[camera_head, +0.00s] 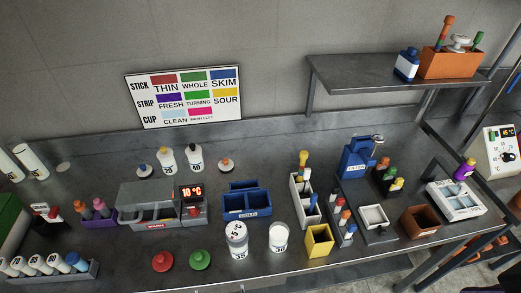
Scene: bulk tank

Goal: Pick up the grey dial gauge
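I cannot clearly make out a grey dial gauge. A pale grey, round-topped piece (459,43) stands in the orange box (447,64) on the raised shelf at the upper right, between an orange-handled tool (447,28) and a green-tipped one (477,40). It may be the gauge, but its face is too small to tell. Another small grey metallic piece (376,140) shows at the blue caddy (355,160) on the counter. Neither of my grippers is in view.
The raised shelf (370,76) also holds a blue-and-white bottle (407,64). The shelf's left part is clear.

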